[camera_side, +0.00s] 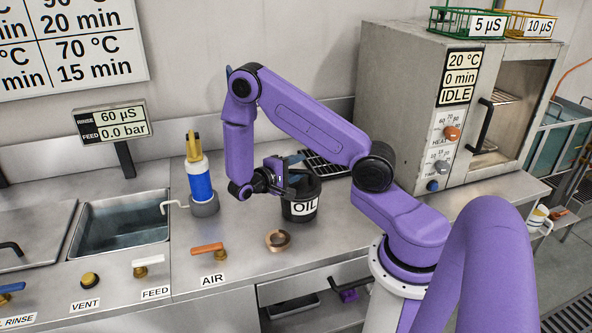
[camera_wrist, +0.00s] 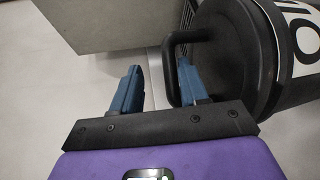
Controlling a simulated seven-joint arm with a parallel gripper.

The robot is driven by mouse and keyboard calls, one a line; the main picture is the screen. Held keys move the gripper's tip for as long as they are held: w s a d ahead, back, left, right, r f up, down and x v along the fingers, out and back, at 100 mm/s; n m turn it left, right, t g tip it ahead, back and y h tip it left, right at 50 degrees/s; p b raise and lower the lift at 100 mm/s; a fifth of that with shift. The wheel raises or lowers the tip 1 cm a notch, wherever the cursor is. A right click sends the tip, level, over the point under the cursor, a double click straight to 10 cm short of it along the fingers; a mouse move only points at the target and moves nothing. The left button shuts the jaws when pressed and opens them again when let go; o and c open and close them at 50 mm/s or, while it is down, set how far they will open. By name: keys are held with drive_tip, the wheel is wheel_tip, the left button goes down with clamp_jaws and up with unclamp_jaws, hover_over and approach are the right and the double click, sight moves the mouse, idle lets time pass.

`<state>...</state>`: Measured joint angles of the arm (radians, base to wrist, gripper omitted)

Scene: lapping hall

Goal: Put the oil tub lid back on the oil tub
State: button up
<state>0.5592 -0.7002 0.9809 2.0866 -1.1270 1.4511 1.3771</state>
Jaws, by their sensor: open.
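The oil tub (camera_side: 300,208) is a black round tub with a white OIL label, standing upright on the steel bench. In the wrist view the tub (camera_wrist: 303,88) shows sideways at the right. The black oil tub lid (camera_wrist: 228,62) is across its mouth and looks seated, though I cannot see the whole rim. Its bar handle (camera_wrist: 172,75) stands out from the lid. My gripper (camera_wrist: 160,67) is open, with its blue fingers apart and the handle between them, nearer the right finger. In the side view my gripper (camera_side: 290,172) is at the tub's top and partly hides the lid.
A copper-coloured ring (camera_side: 278,240) lies in front of the tub. A blue and white bottle (camera_side: 199,180) stands to the left, with a sink (camera_side: 120,225) beyond. A black rack (camera_side: 326,164) lies behind the tub. A grey oven (camera_side: 405,110) stands at the right.

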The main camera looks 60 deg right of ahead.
drive_tip(key=a+r+n+t+y, duration=0.1)
drive_tip(key=a+r+n+y, duration=0.15)
drive_tip(key=a, duration=0.55)
drive_tip(key=a+r+n+t+y, duration=0.1)
drive_tip(key=a+r, duration=0.2)
drive_tip(key=a, duration=0.6)
drive_tip(key=s+a+r+n+t+y, duration=0.1)
drive_tip(key=s+a+r+n+y, duration=0.1)
drive_tip(key=s+a+n+y, duration=0.3)
drive_tip(key=s+a+r+n+t+y, duration=0.2)
drive_tip(key=s+a+n+y, duration=0.3)
drive_tip(key=s, duration=0.9)
drive_tip(key=shift+s+r+n+y, duration=0.2)
drive_tip(key=shift+r+n+y, duration=0.4)
drive_tip(key=shift+y, duration=0.55)
drive_tip(key=c, duration=0.3)
